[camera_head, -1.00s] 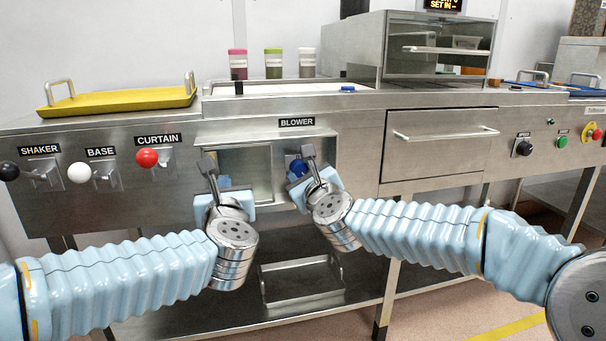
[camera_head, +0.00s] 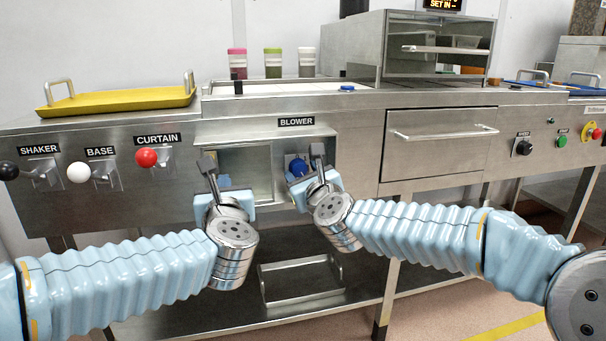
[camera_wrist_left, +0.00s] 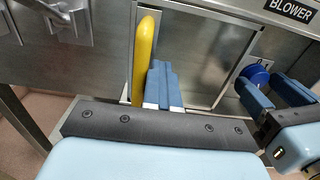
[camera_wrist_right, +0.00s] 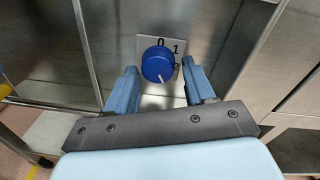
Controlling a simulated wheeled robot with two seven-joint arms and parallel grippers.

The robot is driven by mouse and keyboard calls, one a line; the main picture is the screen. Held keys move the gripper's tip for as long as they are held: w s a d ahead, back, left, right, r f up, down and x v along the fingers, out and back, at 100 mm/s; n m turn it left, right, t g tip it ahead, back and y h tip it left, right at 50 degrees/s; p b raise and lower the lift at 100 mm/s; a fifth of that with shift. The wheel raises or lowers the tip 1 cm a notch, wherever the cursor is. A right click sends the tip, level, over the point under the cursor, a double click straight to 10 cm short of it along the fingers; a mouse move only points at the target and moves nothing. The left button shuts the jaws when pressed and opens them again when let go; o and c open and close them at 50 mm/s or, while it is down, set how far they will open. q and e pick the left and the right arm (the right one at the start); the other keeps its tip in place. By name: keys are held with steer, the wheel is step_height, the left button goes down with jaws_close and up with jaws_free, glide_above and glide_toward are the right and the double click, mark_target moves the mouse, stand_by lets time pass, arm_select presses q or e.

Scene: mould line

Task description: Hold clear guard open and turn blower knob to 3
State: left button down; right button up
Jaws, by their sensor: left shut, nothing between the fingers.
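The blue blower knob (camera_wrist_right: 158,65) sits on a plate marked 0, 1 and 2. Its white mark points down and slightly right, below the 2; no 3 is readable. My right gripper (camera_wrist_right: 160,88) is open, with one finger on each side of the knob in view; contact cannot be told. The clear guard panel (camera_wrist_left: 210,55) stands left of the knob, leaving it uncovered. A yellow upright handle (camera_wrist_left: 145,50) is at the panel's left side. My left gripper (camera_wrist_left: 163,78) is shut and empty, just right of the handle; whether they touch is unclear.
Left of the BLOWER label (camera_head: 296,122) are three levers, with red (camera_head: 147,158), white (camera_head: 79,172) and black balls. A yellow tray (camera_head: 118,101) lies on top. A drawer (camera_head: 440,145) is on the right. My two grippers are close together.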

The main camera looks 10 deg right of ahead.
steer(key=shift+o, duration=0.6)
steer(key=shift+s+r, duration=0.1)
steer(key=shift+s, duration=0.2)
steer(key=s, duration=1.1)
steer(key=shift+s+d, duration=0.2)
steer(key=shift+r, duration=0.1)
steer(key=s, duration=0.6)
